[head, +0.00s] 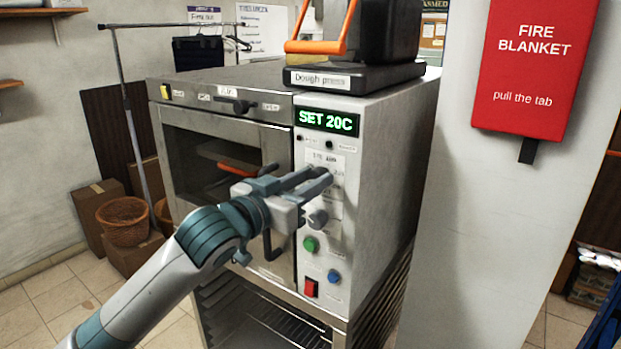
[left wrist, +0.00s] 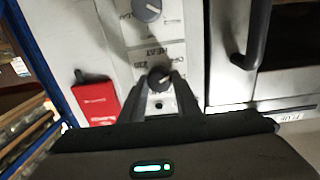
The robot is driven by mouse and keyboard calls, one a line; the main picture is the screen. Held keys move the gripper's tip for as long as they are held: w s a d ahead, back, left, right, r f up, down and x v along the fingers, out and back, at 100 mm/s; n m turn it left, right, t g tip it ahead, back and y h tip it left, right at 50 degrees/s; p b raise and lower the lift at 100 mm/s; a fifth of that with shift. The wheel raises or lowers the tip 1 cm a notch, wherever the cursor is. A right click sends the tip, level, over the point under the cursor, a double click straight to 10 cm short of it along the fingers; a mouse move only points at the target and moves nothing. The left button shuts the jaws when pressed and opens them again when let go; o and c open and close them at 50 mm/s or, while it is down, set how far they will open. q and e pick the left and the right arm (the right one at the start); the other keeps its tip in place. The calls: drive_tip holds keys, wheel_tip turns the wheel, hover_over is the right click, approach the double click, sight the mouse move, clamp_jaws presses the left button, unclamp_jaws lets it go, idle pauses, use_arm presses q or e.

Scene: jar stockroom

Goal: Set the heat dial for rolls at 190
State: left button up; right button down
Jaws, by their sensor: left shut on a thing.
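The oven's green display (head: 327,122) reads "SET 20C" in the head view. My left gripper (head: 318,179) is at the control panel (head: 342,235). In the left wrist view its two fingers are shut on the small dark heat dial (left wrist: 159,76), one finger on each side. The word "HEAT" shows beside the dial. In the head view the fingers mostly hide the dial, and its pointer and scale are too small to read. My right gripper is in neither view.
A second grey dial (head: 318,219) sits below the gripper, with a green button (head: 310,244), a blue button (head: 333,277) and a red switch (head: 310,288) lower down. The oven door handle (head: 268,240) is close to my left arm. A dough press (head: 350,76) stands on top.

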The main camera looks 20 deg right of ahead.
use_arm(q)
drive_tip(key=m+p, duration=0.1)
drive_tip(key=m, duration=0.4)
drive_tip(key=shift+r+p, duration=0.1)
drive_tip(key=shift+p, duration=0.2)
drive_tip(key=shift+m, duration=0.9)
drive_tip(key=shift+s+d+f+m+t+y+p, duration=0.15)
drive_tip(key=shift+m+p, duration=0.45)
drive_tip(key=shift+m, duration=2.85)
drive_tip(key=shift+w+a+f+m+t+y+p, duration=0.15)
drive_tip(key=shift+m+p, duration=0.45)
drive_tip(key=shift+m, duration=2.8)
drive_tip(key=shift+s+d+f+m+t+y+p, duration=0.15)
drive_tip(key=shift+m+p, duration=0.45)
drive_tip(key=shift+m, duration=2.85)
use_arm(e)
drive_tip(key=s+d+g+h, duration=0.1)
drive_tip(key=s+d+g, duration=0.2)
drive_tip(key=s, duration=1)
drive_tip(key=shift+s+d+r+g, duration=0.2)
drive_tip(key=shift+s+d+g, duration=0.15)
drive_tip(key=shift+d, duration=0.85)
use_arm(q)
drive_tip(key=shift+r, duration=0.1)
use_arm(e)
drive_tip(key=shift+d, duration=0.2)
